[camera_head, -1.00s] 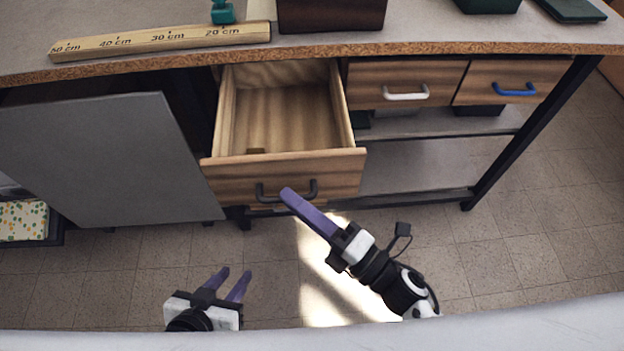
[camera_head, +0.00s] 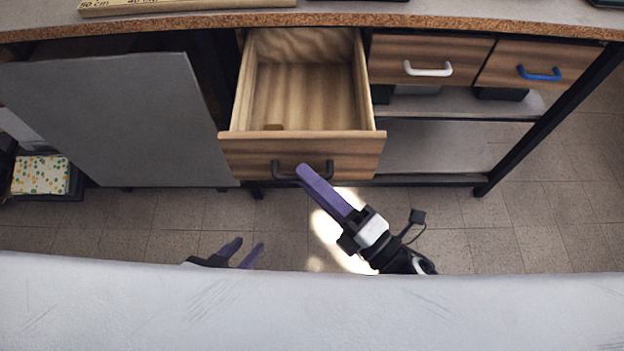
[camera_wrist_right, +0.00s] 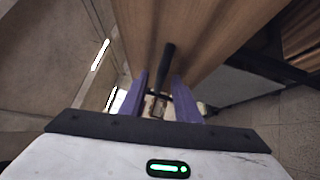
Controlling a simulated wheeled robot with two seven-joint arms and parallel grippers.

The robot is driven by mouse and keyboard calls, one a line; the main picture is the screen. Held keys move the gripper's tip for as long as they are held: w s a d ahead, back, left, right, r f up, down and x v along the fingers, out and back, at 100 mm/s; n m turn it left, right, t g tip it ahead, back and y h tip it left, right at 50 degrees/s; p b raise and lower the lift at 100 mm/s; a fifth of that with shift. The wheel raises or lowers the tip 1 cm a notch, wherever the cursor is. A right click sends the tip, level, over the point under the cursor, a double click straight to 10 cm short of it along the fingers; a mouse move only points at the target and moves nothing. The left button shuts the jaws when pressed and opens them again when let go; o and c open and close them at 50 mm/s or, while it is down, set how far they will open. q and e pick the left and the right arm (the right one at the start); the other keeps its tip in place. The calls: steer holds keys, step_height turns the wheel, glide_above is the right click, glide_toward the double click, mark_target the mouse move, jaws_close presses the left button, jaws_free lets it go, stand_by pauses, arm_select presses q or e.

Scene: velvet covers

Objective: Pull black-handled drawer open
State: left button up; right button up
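My right gripper (camera_head: 303,171) is at the handle. In the right wrist view, the handle bar (camera_wrist_right: 168,58) lies between the two purple fingers (camera_wrist_right: 160,78), which stand apart with a visible gap beside the bar. My left gripper (camera_head: 247,248) hangs low and away from the drawer, its purple fingers apart and empty, its base hidden.
A drawer with a white handle (camera_head: 428,70) and one with a blue handle (camera_head: 540,74) are shut at the right. A grey panel (camera_head: 110,120) stands at the left. The worktop edge (camera_head: 450,23) runs above. A pale surface (camera_head: 300,310) fills the foreground.

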arm_select(q)
steer(key=shift+s+f+b, duration=0.4)
steer(key=shift+f, duration=0.05)
arm_select(e)
steer(key=v, duration=1)
arm_select(q)
steer(key=shift+w, duration=0.15)
arm_select(e)
steer(key=shift+s, duration=0.1)
steer(key=w+d+f+m+t+h+p, duration=0.1)
steer(key=w+d+f+m+h, duration=0.1)
steer(key=d+m+h, duration=0.45)
steer(key=w+d+f+m+h+p, duration=0.1)
steer(key=w+f+m+h+p, duration=0.15)
steer(key=m, duration=0.65)
arm_select(q)
steer(key=r, duration=0.2)
steer(key=shift+s+a+r, duration=0.2)
steer(key=shift+a+r, duration=0.1)
arm_select(e)
steer(key=s+d+f+m+g+h, duration=0.1)
steer(key=s+f+m+g, duration=0.4)
steer(key=m, duration=0.6)
step_height(320, 180, down, 3)
steer(key=shift+s+d+r+h, duration=0.2)
steer(key=shift+s+d+h, duration=0.2)
steer(key=shift+s+h, duration=0.5)
